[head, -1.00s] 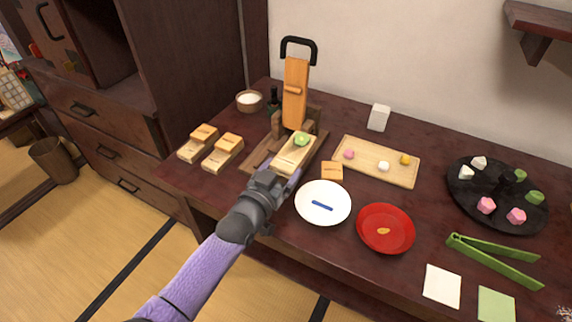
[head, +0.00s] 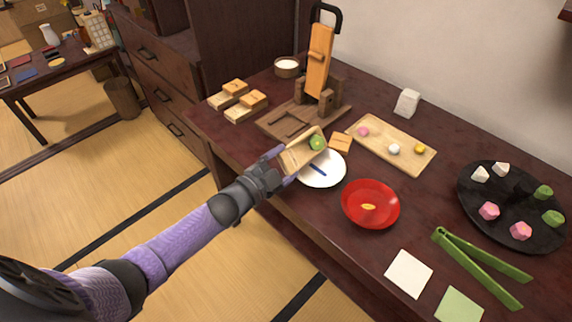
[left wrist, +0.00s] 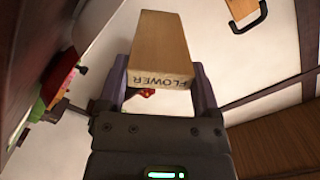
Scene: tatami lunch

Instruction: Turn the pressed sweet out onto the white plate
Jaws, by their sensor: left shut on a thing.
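My left gripper (head: 278,168) is shut on a light wooden mould (head: 297,157). The mould is tilted on its side above the left part of the white plate (head: 330,181), clear of the press. The green sweet (head: 317,142) shows at the mould's far end, apparently still in its hollow. The plate has a blue stripe, and its left edge is hidden by the mould. In the left wrist view the mould (left wrist: 160,50) sits between both fingers, its end marked FLOWER. My right gripper is not in view.
The wooden press (head: 318,75) stands behind with an empty base (head: 275,118). A small wooden block (head: 341,142) lies close by the plate. A red dish (head: 360,220) is at the plate's right. A sweets board (head: 400,148), green tongs (head: 480,262) and black tray (head: 515,205) lie further right.

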